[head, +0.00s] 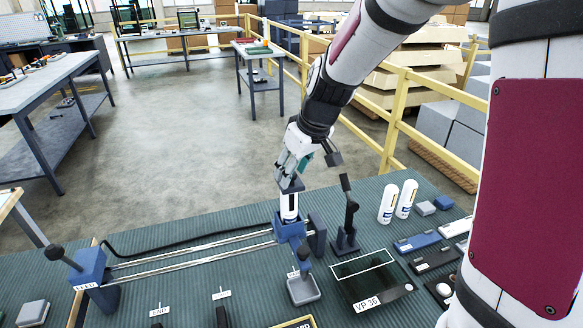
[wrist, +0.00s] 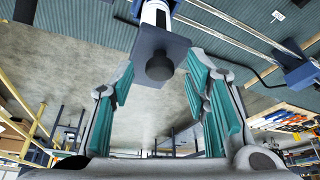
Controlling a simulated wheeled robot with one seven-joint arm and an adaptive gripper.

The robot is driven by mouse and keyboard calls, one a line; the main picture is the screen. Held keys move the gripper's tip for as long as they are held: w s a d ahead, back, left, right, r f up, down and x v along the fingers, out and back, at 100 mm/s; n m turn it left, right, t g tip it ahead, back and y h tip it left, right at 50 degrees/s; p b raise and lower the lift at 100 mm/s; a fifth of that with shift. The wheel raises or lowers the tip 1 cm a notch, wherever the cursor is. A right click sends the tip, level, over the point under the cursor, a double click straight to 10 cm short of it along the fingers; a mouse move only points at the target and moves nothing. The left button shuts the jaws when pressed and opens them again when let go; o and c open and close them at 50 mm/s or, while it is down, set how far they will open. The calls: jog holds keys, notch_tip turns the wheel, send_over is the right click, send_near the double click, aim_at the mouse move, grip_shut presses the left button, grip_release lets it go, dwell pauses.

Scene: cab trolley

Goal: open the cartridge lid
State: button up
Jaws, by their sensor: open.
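A white cartridge (head: 289,206) stands upright in a blue holder (head: 287,228) on the green ribbed bench top. A dark grey plate (head: 291,184), which looks like its lid, is at the cartridge's upper end. In the wrist view the cartridge (wrist: 155,12) is at the top, with the dark plate (wrist: 172,43) and its round black knob (wrist: 160,68) in front of it. My gripper (head: 293,166) is just above the plate, and its teal-padded fingers (wrist: 160,82) are open on either side of the knob. I cannot tell whether they touch it.
Two rails run left from the holder to a blue block (head: 92,272). A black upright lever (head: 347,212) stands close at right. A yellow railing (head: 390,120) runs behind.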

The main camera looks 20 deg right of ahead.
grip_shut()
jog(key=shift+r, duration=0.1)
